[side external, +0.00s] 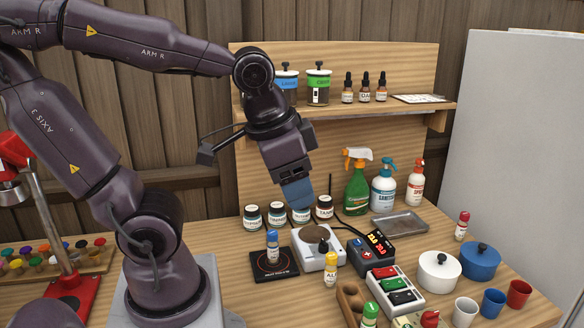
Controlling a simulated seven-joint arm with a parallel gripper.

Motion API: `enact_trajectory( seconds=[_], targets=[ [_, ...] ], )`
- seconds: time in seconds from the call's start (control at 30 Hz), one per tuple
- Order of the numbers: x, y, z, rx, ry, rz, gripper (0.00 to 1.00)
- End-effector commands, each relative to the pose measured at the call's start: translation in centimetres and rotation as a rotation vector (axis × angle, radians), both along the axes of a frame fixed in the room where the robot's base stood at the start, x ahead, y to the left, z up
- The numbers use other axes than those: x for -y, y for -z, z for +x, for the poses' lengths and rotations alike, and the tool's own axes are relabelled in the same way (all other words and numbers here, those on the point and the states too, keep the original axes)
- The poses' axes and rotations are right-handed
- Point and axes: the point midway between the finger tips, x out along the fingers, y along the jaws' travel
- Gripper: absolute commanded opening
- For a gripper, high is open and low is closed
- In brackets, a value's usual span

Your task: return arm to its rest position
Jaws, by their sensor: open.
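My gripper (299,196) hangs from my arm's wrist in the side external view, in front of the wooden back panel (390,135) and below the shelf. It points down and slightly right, with a blue part at its tip. I see nothing held in it. Its tip is above or in front of the row of small dark jars (277,214); the exact gap cannot be told. The jaws show side-on, so the space between the fingers is hidden.
Below stand a round-topped white device (318,258), a black pad (270,275) with a blue-capped vial (272,246), and a display unit (371,252). Spray bottles (357,182), pots (439,271) and cups (493,303) are to the right. The shelf (345,108) holds jars and droppers.

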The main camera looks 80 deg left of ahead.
Motion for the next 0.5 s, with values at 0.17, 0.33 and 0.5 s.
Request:
enact_trajectory(
  seconds=[0.17,0.33,0.5],
  targets=[
    [0.9,-2.3,-0.5,0.149,-0.014,-0.075,0.54],
    [1.1,-2.7,-0.6,0.170,-0.016,-0.088,0.54],
    [1.1,-2.6,-0.5,0.168,-0.015,-0.086,0.54]
  ],
)
